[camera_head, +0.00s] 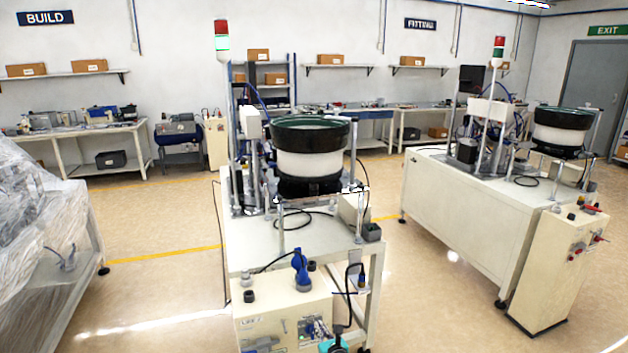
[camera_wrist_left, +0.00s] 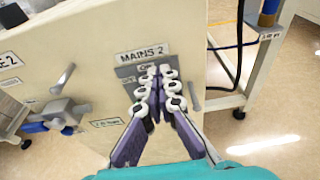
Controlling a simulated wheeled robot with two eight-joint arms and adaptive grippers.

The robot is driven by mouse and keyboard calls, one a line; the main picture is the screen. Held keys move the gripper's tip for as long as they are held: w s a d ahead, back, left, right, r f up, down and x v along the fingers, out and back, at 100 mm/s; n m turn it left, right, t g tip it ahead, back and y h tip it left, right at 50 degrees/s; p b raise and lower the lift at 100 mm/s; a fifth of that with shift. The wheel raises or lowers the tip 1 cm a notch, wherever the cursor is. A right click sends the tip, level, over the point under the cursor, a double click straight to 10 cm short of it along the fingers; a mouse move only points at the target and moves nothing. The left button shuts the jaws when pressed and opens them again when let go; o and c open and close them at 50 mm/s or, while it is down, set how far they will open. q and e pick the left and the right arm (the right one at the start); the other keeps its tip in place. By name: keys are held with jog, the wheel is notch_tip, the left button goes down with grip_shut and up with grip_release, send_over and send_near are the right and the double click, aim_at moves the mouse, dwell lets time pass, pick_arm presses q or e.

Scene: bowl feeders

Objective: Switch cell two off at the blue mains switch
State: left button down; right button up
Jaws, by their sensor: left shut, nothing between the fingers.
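Cell two's cream control box (camera_head: 285,305) stands at the front end of the middle bench. In the left wrist view, its face carries a grey plate (camera_wrist_left: 126,72) under a MAINS 2 label (camera_wrist_left: 141,54), with small lettering at the plate's top. My left gripper (camera_wrist_left: 158,72) is shut and empty in front of this plate, and its fingers cover most of it. I cannot make out the blue mains switch or its position behind them. In the head view the left gripper (camera_head: 318,328) is small, low on the box face.
A grey fitting with a blue handle (camera_wrist_left: 62,118) juts from the box to the left of the plate. A blue object (camera_head: 300,268) stands on the box top. The bowl feeder (camera_head: 308,160) is behind. Another cell (camera_head: 490,190) stands right, with clear floor between.

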pick_arm(q)
jog(key=shift+s+a+f, duration=0.1)
jog(key=shift+a+f, duration=0.15)
jog(key=shift+f, duration=0.35)
dwell(0.8)
jog(key=shift+s+a+r, duration=0.2)
jog(key=shift+a, duration=0.4)
jog(key=shift+s+a, duration=0.1)
jog(key=shift+a, duration=0.25)
jog(key=shift+s+a+f, duration=0.1)
jog(key=shift+a+f, duration=0.05)
jog(key=shift+a, duration=0.15)
dwell(0.6)
jog(key=shift+s+a+r, duration=0.1)
jog(key=shift+a+r, duration=0.05)
jog(key=shift+r, duration=0.2)
jog(key=s+d, duration=0.2)
jog(key=s, duration=0.3)
jog(key=shift+s, duration=0.35)
